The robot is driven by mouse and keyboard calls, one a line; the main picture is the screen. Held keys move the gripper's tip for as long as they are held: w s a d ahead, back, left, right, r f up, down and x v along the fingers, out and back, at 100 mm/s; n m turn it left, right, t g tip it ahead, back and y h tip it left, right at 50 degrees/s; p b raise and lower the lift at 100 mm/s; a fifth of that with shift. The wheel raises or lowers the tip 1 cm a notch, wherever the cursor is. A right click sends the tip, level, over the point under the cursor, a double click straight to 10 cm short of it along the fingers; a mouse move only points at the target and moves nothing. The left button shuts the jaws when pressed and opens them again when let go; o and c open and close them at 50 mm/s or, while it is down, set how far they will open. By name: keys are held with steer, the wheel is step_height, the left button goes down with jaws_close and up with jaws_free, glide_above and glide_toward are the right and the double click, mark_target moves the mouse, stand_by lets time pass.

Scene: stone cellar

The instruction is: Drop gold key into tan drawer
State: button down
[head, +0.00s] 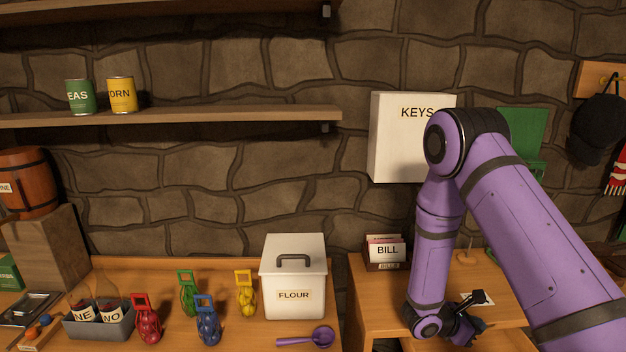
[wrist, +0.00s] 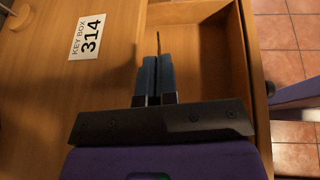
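My gripper (wrist: 157,82) is closed, its two blue-grey fingers nearly together. A thin, dark, narrow thing sticks out past the fingertips, seen edge-on. It fits the gold key (wrist: 158,44), though its colour and shape are hard to make out. In the wrist view the tan drawer (wrist: 226,62) is pulled open, and the fingers are over its left part, beside the desk edge. The drawer's near part is hidden behind my gripper. In the head view my gripper (head: 474,304) is low over the right desk, partly hidden by my arm.
A "KEY BOX 314" card (wrist: 87,38) lies on the desk. A bill holder (head: 386,253) stands at the desk's back left, and a white KEYS cabinet (head: 397,140) hangs above. A flour bin (head: 294,280) stands on the left counter. Tiled floor (wrist: 292,45) lies beyond the drawer.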

steer(key=shift+g, duration=0.3)
steer(key=shift+s+d+f, duration=0.1)
steer(key=shift+s+f, duration=0.05)
steer(key=shift+f, duration=1.4)
steer(key=shift+s+d+f, duration=0.1)
steer(key=shift+f, duration=1.4)
steer(key=c, duration=1.3)
jaws_free()
steer(key=v, duration=1)
steer(key=shift+s+a+r, duration=0.1)
steer(key=shift+a+r, duration=0.05)
steer(key=shift+a, duration=0.2)
